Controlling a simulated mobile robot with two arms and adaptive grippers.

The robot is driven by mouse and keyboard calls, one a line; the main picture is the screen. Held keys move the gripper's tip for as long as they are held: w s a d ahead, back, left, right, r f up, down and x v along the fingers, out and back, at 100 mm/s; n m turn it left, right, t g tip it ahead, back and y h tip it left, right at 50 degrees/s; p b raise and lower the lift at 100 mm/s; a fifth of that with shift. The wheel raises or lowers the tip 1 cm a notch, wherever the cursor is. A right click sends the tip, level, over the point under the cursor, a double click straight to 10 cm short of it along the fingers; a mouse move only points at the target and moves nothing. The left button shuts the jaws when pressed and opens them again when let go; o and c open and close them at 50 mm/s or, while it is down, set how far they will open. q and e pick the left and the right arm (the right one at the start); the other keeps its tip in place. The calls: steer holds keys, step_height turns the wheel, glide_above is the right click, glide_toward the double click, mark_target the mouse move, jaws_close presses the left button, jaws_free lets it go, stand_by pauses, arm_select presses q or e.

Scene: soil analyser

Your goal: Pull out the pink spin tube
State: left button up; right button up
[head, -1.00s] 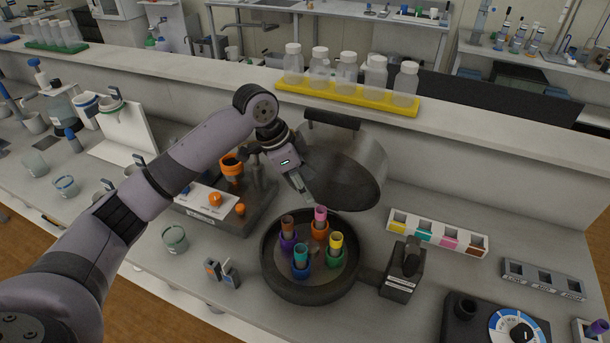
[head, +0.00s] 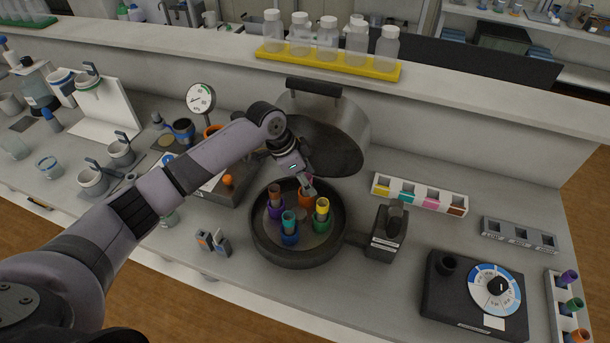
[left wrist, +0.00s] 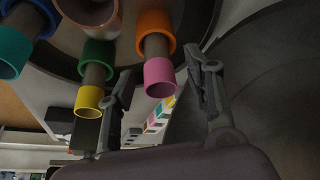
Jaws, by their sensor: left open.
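The pink spin tube (left wrist: 160,77) stands in an orange holder (head: 304,198) at the back of the round dark centrifuge bowl (head: 256,241). In the head view my left gripper (head: 307,184) covers most of the pink tube. In the left wrist view my left gripper (left wrist: 163,82) is open, and the pink rim shows between its two fingers, apart from both. I cannot tell how deep the fingers reach along it. My right gripper is in neither view.
The bowl also holds a yellow tube (head: 322,204), a teal tube (head: 288,220) and a brown one (head: 274,196). The raised lid (head: 335,135) stands close behind my left gripper.

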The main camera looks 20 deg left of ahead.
arm_select(q)
steer(key=shift+c, duration=0.8)
jaws_close()
steer(key=c, duration=0.6)
jaws_free()
jaws_close()
steer(key=shift+r+p, duration=0.65)
steer(key=shift+p, duration=0.15)
steer(key=shift+r, duration=0.15)
